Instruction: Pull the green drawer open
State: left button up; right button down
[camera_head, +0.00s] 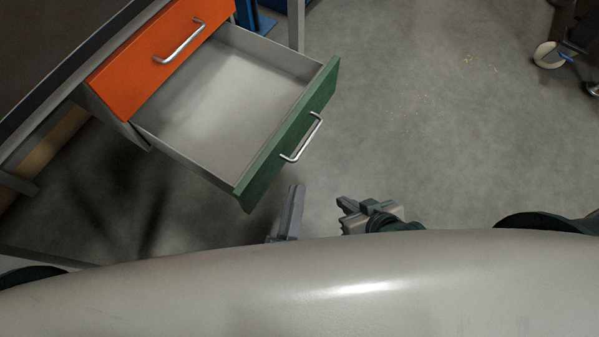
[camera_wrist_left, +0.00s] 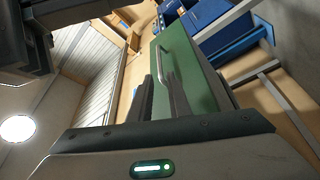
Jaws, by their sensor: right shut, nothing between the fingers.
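The green drawer (camera_head: 290,131) stands pulled out of its cabinet, and its empty grey inside shows. Its silver bar handle (camera_head: 302,137) is on the green front. My left gripper (camera_head: 295,190) is just below the drawer front in the head view, apart from the handle. In the left wrist view the green front (camera_wrist_left: 205,92) and the handle (camera_wrist_left: 183,62) show beyond my two dark fingers (camera_wrist_left: 152,78). A gap with green behind it shows between these fingers, and nothing is held. My right gripper (camera_head: 343,208) is to the right, shut and empty, clear of the drawer.
A blue container (camera_wrist_left: 225,35) shows in the wrist view. A caster wheel (camera_head: 549,55) stands at upper right. The floor right of the drawer is clear.

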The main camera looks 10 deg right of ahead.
pick_arm(q)
jog(key=v, duration=0.3)
jog(key=shift+s+a, duration=0.1)
jog(key=shift+s, duration=0.1)
dwell(0.4)
